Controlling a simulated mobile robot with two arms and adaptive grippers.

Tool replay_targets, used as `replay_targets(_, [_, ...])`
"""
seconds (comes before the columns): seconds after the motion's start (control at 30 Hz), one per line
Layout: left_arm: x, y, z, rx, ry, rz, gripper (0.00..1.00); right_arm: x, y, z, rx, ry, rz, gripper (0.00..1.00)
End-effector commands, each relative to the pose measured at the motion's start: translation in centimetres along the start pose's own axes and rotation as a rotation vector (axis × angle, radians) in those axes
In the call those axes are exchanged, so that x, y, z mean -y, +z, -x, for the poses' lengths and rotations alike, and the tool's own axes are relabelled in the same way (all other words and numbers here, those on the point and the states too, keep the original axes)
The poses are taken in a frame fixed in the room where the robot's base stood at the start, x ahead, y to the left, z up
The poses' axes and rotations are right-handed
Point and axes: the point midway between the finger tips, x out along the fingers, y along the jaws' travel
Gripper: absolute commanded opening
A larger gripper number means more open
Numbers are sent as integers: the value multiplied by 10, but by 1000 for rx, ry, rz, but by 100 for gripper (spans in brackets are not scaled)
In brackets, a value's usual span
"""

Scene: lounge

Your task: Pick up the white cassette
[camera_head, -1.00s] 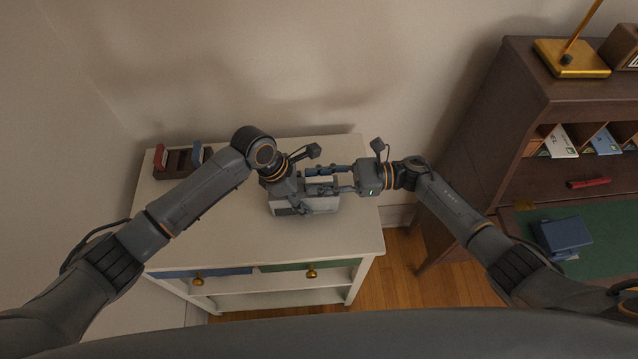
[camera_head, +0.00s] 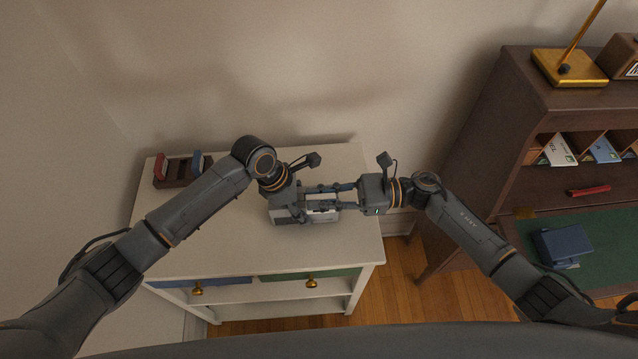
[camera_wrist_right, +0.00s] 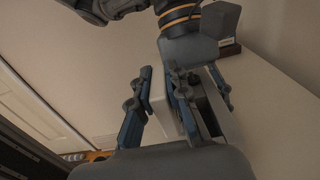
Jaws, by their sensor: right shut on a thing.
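A pale box-shaped device (camera_head: 290,217) with a dark slot stands on the white cabinet. A small white piece, likely the cassette (camera_head: 322,204), shows between the fingers of my right gripper (camera_head: 312,197), which is shut on it at the device's top. The right wrist view shows this white piece (camera_wrist_right: 160,104) between the blue-grey fingers, with the device's dark opening (camera_wrist_right: 206,112) beside it. My left gripper (camera_head: 292,204) is over the device from the back left. Its fingers overlap the device and the right fingers, so its opening is hidden.
The white cabinet (camera_head: 215,235) has clear top space at the front and left. A dark rack (camera_head: 180,174) with red and blue cassettes stands at its back left. A brown desk (camera_head: 470,150) with a gold lamp (camera_head: 570,66) stands to the right. The wall is close behind.

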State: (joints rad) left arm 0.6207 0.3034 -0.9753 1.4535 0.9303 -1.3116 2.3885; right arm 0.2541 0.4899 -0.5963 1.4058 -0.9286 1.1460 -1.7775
Motion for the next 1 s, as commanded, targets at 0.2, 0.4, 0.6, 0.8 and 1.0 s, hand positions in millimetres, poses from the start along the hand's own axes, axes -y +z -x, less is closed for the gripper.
replay_targets(0.2, [0, -1, 0, -1, -1, 1, 0, -68, -1, 1, -1, 3, -5, 0])
replay_targets(0.4, [0, 0, 0, -1, -1, 0, 0, -112, 0, 0, 0, 2, -3, 0])
replay_targets(0.6, [0, 0, 0, -1, -1, 0, 0, -134, 0, 0, 0, 0, 0, 0])
replay_targets(0.8, [1, 0, 0, -1, -1, 0, 0, -139, 0, 0, 0, 0, 1, 0])
replay_targets(1.0, [1, 0, 0, -1, -2, 0, 58, -139, 0, 0, 0, 0, 1, 0])
